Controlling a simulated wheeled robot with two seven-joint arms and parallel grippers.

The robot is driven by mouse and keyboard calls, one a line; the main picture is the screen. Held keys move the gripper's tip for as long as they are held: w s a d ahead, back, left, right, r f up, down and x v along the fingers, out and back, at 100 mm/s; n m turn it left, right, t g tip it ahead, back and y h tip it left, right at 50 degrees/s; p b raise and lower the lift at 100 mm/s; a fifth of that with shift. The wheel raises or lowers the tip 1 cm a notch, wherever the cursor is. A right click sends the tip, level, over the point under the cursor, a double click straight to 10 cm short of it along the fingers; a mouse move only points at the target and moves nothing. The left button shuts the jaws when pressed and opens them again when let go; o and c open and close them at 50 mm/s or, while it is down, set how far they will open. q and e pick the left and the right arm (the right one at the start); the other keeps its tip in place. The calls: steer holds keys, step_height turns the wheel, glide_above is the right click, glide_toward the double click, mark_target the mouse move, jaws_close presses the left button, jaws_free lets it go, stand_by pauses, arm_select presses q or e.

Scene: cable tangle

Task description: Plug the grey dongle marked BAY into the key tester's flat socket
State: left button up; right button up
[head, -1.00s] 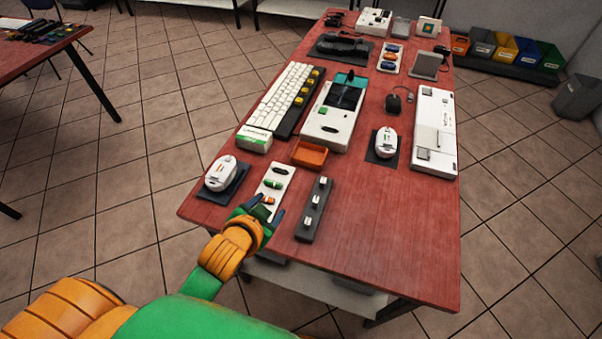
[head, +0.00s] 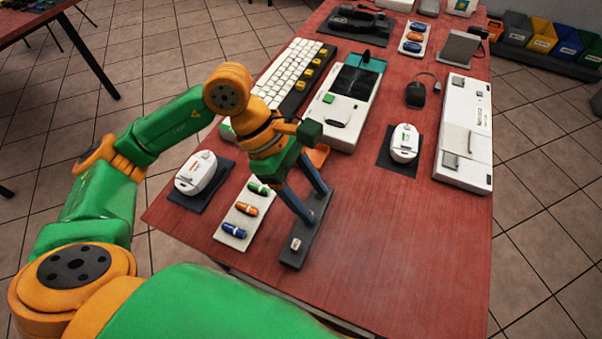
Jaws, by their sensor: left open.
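My left gripper (head: 317,207) is open. Its two fingers point down over the dark grey strip (head: 285,260), with no object visible between them. One small pale grey dongle (head: 296,244) sits at the near end of this strip. The rest of the strip is partly hidden by the fingers, and no marking is legible, so I cannot tell which dongle is BAY. A white device with a dark screen and teal top (head: 341,134) stands behind the gripper. It may be the key tester, but I cannot make out a flat socket. My right gripper is out of view.
A white strip with green, orange and blue sticks (head: 241,226) lies left of the dark strip. White mice on dark pads (head: 196,172) (head: 404,142) flank the area. A white keyboard (head: 292,73) and long white unit (head: 480,140) stand further back. The front right table (head: 400,260) is clear.

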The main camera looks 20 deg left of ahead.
arm_select(q)
steer(key=f, duration=0.2)
steer(key=f+y, duration=0.1)
steer(key=f, duration=0.2)
steer(key=a+f+y, duration=0.1)
steer(key=f, duration=0.1)
steer(key=shift+w+f+p, duration=0.15)
steer(key=shift+w+p, duration=0.15)
steer(key=shift+p, duration=0.05)
jaws_close()
